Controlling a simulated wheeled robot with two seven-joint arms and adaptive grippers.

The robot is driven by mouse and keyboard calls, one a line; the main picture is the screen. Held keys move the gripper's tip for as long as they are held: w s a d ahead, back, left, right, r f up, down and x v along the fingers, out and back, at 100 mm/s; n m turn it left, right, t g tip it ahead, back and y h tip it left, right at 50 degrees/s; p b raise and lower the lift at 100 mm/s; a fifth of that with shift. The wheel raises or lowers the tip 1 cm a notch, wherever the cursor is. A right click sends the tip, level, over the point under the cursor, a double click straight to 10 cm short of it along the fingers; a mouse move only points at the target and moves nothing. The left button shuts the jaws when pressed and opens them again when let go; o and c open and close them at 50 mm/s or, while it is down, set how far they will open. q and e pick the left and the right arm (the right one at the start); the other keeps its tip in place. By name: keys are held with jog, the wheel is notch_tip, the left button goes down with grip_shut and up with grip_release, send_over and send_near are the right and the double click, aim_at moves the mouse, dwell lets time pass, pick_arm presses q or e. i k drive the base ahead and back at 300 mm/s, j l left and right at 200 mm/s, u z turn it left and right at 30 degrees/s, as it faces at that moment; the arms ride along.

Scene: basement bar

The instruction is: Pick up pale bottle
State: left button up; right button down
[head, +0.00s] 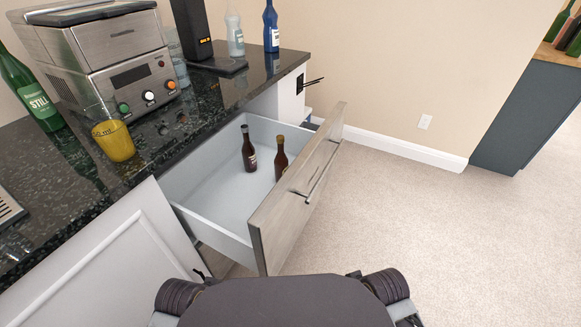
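A pale, clear bottle (235,34) with a light label stands upright at the far end of the dark counter, at the top of the head view. A blue bottle (271,27) stands close to its right. A black box-shaped device (192,28) stands to its left. The top of the pale bottle is at the picture's upper edge. Neither of my grippers shows in the head view; only parts of my own body are at the bottom.
An open drawer (208,188) with two brown bottles (249,150) juts out below the counter (212,95). A steel machine (120,60), a yellow cup (114,141) and a green bottle (28,90) stand on the counter's left. Carpet (430,220) at right is clear.

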aim_at(281, 165)
jog(key=k+j+z, duration=0.2)
jog(key=j, duration=0.25)
jog(key=k+j+z, duration=0.2)
jog(key=k+j, duration=0.2)
